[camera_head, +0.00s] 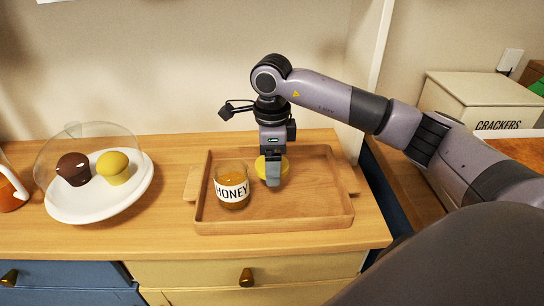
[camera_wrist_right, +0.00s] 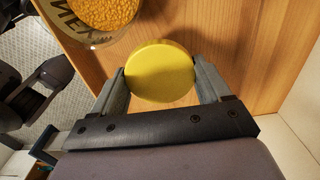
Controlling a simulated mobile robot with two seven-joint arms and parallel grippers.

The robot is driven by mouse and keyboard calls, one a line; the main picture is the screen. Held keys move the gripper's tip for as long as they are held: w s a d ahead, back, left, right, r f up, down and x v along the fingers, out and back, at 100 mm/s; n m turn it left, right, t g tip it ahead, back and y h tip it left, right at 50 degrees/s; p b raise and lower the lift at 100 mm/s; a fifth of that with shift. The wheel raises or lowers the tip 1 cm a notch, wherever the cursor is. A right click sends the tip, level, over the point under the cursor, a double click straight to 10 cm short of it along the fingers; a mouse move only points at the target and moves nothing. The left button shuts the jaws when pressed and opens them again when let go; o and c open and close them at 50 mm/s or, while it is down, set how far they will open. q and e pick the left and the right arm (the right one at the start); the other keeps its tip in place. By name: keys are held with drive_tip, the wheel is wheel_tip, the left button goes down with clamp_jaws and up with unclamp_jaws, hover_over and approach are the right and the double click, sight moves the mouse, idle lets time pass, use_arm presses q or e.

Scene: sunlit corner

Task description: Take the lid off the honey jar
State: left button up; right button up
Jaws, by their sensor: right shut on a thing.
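The honey jar (camera_head: 232,188) stands upright and open on the wooden tray, with amber honey inside and a "HONEY" label. It also shows at the top of the right wrist view (camera_wrist_right: 98,18), where its open top shows honey. The round yellow lid (camera_head: 261,167) is off the jar, to its right. My right gripper (camera_head: 273,178) points down over the tray and is shut on the lid, which sits between its two fingers in the right wrist view (camera_wrist_right: 160,72). I cannot tell whether the lid touches the tray. My left gripper is not in view.
The wooden tray (camera_head: 310,222) lies on the counter, with bare room right of the gripper. A white plate (camera_head: 85,212) with two muffins under a clear dome stands left. A crackers box (camera_head: 480,105) is at the far right.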

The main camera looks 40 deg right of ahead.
drive_tip(key=shift+f+b, duration=1)
drive_tip(key=shift+f, duration=0.9)
drive_tip(key=o, duration=1.1)
drive_tip(key=shift+r, duration=0.1)
wheel_tip(320, 180, up, 7)
drive_tip(key=p, duration=0.5)
